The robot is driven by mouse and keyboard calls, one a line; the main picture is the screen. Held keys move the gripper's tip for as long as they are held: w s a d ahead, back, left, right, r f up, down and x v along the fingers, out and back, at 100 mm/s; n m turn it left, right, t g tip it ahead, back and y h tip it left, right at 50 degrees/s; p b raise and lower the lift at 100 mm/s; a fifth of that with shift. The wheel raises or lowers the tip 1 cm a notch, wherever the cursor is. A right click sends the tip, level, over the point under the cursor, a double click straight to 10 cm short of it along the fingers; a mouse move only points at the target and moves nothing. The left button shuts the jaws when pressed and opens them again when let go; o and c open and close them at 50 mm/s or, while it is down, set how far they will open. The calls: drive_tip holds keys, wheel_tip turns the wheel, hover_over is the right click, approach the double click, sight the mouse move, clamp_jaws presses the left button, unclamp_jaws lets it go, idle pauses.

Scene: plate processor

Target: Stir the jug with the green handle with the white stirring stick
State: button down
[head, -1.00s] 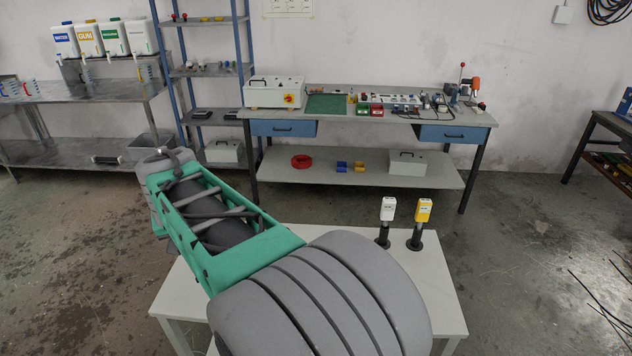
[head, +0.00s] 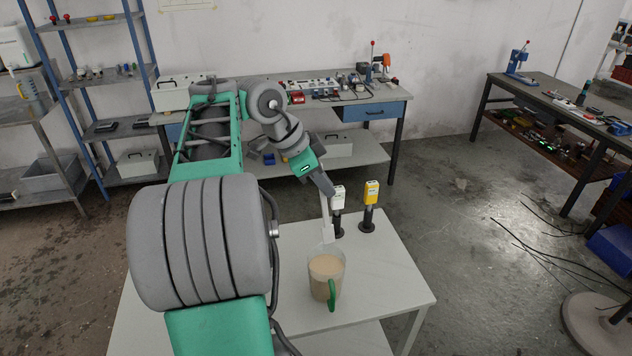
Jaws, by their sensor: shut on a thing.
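The jug (head: 318,284) is clear, holds a beige liquid and stands upright on the white table, its green handle (head: 332,294) toward me. My gripper (head: 327,188) is shut on the white stirring stick (head: 325,215), up and behind the jug. The stick hangs nearly upright, with its wide lower end at the jug's far rim. I cannot tell whether that end is just above the opening or behind it. The fingertips are small and partly hidden by the wrist.
A white device (head: 338,198) and a yellow device (head: 371,191) stand on black stands right beside the stick. The white table (head: 395,270) is clear to the jug's right. A workbench (head: 340,97) with tools stands behind, and another bench (head: 560,105) at the right.

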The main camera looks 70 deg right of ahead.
wheel_tip(320, 180, down, 20)
drive_tip(key=b, duration=1.7)
drive_tip(key=shift+r+b, duration=0.25)
drive_tip(key=shift+b, duration=0.15)
drive_tip(key=shift+s, duration=0.1)
